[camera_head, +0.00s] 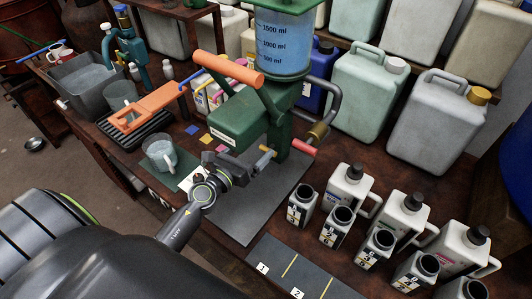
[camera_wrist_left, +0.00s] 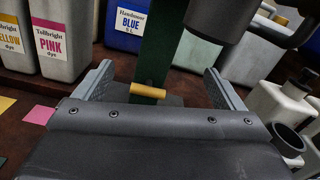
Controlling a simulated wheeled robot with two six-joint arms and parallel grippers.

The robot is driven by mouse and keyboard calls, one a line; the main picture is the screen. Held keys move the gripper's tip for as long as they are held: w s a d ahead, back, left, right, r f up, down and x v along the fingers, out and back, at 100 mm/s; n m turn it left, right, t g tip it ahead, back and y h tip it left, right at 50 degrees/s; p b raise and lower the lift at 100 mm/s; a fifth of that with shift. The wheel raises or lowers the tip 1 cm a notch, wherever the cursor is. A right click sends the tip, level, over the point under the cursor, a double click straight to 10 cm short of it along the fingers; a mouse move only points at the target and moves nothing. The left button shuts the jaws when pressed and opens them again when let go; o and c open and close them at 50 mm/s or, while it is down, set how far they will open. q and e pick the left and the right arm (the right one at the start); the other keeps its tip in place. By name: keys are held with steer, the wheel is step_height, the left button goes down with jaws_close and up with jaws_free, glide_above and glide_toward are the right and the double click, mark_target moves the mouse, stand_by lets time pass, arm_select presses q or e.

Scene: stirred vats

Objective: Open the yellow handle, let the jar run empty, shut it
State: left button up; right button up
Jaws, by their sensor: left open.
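The jar (camera_head: 284,45), clear with blue liquid and ml marks, sits on the green stand (camera_head: 240,118). The short yellow handle (camera_wrist_left: 148,91) sticks out low on the green post; it shows small in the head view (camera_head: 265,150), partly behind my gripper. My left gripper (camera_wrist_left: 158,74) is open and empty. In the wrist view the yellow handle lies between its two fingers, nearer the left one, and no contact shows. In the head view my left gripper (camera_head: 240,163) is beside the stand's foot. A red handle (camera_head: 302,147) is to its right. My right gripper is out of view.
A glass beaker (camera_head: 160,155) stands left of my gripper. An orange lever (camera_head: 226,69) reaches out above it. Several white bottles (camera_head: 351,185) and open pots stand at the right. Large canisters (camera_head: 365,95) line the back. The grey mat (camera_head: 236,222) in front is clear.

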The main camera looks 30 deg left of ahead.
mark_target(266, 151)
arm_select(q)
step_height(266, 151, down, 8)
steer(key=b, duration=0.7)
steer(key=shift+f, duration=0.2)
steer(key=shift+w+d+r+p, duration=0.15)
steer(key=shift+w+r+p, duration=0.3)
steer(key=shift+w, duration=0.5)
steer(key=w, duration=0.4)
steer(key=shift+d, duration=0.3)
steer(key=shift+w, duration=0.8)
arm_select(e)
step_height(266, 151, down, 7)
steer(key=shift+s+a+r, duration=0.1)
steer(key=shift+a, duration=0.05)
arm_select(q)
steer(key=c, duration=0.9)
